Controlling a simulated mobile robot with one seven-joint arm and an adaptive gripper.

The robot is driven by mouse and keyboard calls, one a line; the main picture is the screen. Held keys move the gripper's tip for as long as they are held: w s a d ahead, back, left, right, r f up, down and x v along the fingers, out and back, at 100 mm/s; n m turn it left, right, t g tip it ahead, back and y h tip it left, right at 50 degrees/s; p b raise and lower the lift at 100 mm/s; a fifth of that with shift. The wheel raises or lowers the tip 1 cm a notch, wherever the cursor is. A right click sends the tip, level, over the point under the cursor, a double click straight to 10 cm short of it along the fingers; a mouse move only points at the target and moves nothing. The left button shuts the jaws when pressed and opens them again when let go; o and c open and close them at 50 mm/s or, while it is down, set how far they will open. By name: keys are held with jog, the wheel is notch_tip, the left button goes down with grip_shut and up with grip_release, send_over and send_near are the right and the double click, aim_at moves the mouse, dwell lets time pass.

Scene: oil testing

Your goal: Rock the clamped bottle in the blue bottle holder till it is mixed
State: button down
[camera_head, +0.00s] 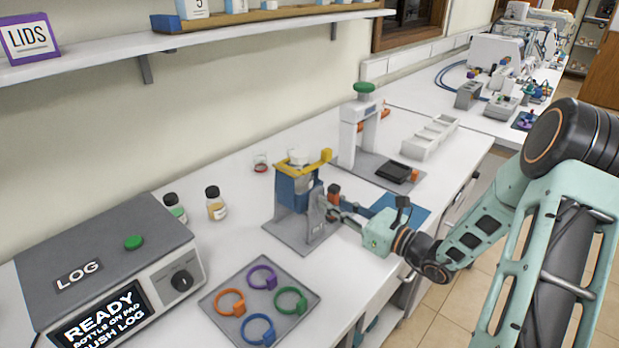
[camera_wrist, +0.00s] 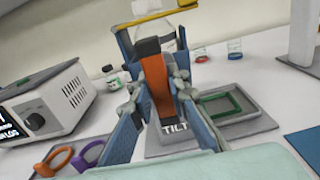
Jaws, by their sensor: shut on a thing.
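The blue bottle holder (camera_head: 300,187) stands on a grey stand marked TILT (camera_head: 303,230) in the middle of the counter. A bottle with a white top (camera_head: 298,157) sits in it under a yellow clamp bar (camera_head: 305,163). In the wrist view the yellow bar (camera_wrist: 158,17) crosses above the bottle, and part of its pale label (camera_wrist: 169,45) shows. My gripper (camera_head: 335,203) is at the right side of the holder. In the wrist view my gripper (camera_wrist: 156,90) is shut on an orange handle with a black end (camera_wrist: 155,75). The bottle's contents are mostly hidden.
A grey LOG box (camera_head: 110,265) and two black-capped bottles (camera_head: 216,205) stand left. A tray of coloured rings (camera_head: 260,302) lies in front. A white press stand (camera_head: 350,135) and a white divided tray (camera_head: 430,137) stand behind right. A shelf (camera_head: 200,35) overhangs the back.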

jog(key=m+p, duration=0.2)
jog(key=shift+r+p, duration=0.3)
jog(key=shift+r, duration=0.05)
jog(key=m+p, duration=0.4)
jog(key=m, duration=0.1)
jog(key=shift+p, duration=0.35)
jog(key=shift+f+m+p, duration=0.35)
jog(key=shift+m, duration=0.45)
jog(key=shift+r, duration=0.1)
